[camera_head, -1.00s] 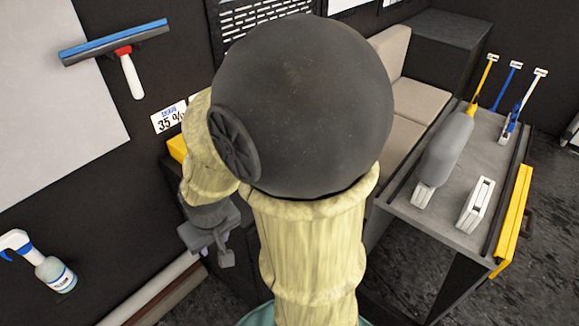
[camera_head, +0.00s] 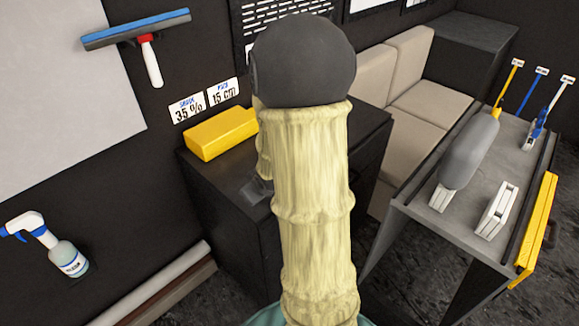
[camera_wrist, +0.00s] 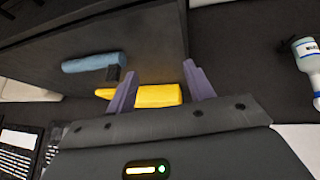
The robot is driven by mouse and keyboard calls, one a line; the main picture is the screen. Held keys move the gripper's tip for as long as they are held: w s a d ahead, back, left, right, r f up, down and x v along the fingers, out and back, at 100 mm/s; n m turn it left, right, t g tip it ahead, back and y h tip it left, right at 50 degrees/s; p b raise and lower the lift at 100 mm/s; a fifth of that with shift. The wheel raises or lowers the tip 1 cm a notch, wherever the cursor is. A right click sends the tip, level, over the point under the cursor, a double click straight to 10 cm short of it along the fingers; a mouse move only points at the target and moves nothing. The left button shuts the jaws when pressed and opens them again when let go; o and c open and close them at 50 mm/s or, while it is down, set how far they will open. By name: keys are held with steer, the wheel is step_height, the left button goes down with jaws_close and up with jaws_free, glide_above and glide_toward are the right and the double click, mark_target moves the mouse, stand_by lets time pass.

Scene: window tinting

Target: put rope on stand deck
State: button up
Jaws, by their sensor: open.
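I cannot make out a rope for certain in either view. A dark stand (camera_head: 225,185) with a flat top stands behind my arm in the head view, and its deck may be the stand deck. A yellow block (camera_head: 222,134) lies on it by the wall. In the wrist view a blue roll (camera_wrist: 94,62) lies beyond my gripper, with a small black piece beside it. My gripper (camera_wrist: 163,68) is open, with the yellow block (camera_wrist: 158,95) showing between its fingers, apparently beyond them. In the head view my arm hides much of the deck and the fingertips.
A grey table (camera_head: 420,215) with a grey bottle-shaped tool (camera_head: 470,150) and several scrapers stands at the right. A beige seat (camera_head: 430,108) is behind it. A spray bottle (camera_head: 68,258) and a squeegee (camera_head: 137,30) are at the left.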

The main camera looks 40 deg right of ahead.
steer(key=shift+n+t, duration=0.3)
steer(key=shift+t, duration=0.6)
steer(key=d+f, duration=0.1)
steer(key=d, duration=0.1)
steer(key=w+d+f, duration=0.1)
steer(key=d+f+b, duration=0.1)
steer(key=d, duration=0.1)
steer(key=shift+w+d+f, duration=0.15)
steer(key=shift+d+f, duration=0.15)
steer(key=shift+d, duration=0.05)
steer(key=d+f+t, duration=0.1)
steer(key=d, duration=0.1)
steer(key=d+f+t+y+b, duration=0.1)
steer(key=s+d+f+t, duration=0.1)
steer(key=d, duration=0.1)
steer(key=shift+d+f+y, duration=0.2)
steer(key=shift+d+y, duration=0.1)
steer(key=shift+y, duration=0.1)
steer(key=s+d+t+y+b, duration=0.2)
steer(key=s+d+t, duration=0.3)
steer(key=s, duration=0.3)
steer(key=shift+s+f+t, duration=0.2)
steer(key=shift+s+t, duration=0.1)
steer(key=shift+t, duration=0.4)
